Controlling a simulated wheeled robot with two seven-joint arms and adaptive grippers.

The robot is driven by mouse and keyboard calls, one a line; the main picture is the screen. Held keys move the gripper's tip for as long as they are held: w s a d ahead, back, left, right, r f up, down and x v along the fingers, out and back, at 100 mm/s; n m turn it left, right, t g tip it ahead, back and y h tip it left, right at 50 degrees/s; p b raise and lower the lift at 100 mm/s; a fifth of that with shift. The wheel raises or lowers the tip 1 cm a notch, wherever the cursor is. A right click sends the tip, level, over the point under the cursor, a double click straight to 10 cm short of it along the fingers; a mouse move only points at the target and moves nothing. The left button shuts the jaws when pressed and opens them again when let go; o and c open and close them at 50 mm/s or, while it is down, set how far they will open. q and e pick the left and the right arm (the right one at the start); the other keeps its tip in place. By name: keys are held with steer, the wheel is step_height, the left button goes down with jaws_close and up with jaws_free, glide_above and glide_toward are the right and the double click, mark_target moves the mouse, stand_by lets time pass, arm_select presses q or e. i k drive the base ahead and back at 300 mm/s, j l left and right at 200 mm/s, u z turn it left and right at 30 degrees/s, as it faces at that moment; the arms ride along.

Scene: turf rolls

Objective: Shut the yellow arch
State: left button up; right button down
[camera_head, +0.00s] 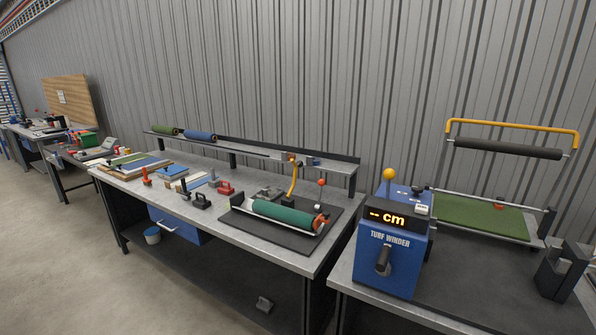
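The yellow arch (512,127) stands raised at the right, above the bench with the blue turf winder (394,262). A dark roller (508,149) hangs across between its two legs. Below and behind the winder, a green turf sheet (480,218) lies flat on the bed, and the arch is well clear of it. The winder has a display reading "-- cm", a dark crank handle (383,261) and a yellow ball knob (389,174). Neither of my grippers is in view.
A dark angular block (562,272) stands at the right bench end. The middle bench holds a green roll (283,216) on a black mat, a small yellow curved lever (293,181), and several tools and boards. A rail behind carries a blue roll (200,136). Floor is clear at left.

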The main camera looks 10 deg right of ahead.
mark_target(299, 164)
steer(key=i+j, duration=0.15)
steer(key=j, duration=0.2)
steer(key=i+j+z, duration=0.1)
steer(key=j, duration=0.3)
steer(key=i+j+z, duration=0.1)
steer(key=i+j, duration=0.3)
steer(key=j, duration=0.35)
steer(key=i+j+z, duration=0.1)
steer(key=j, duration=0.3)
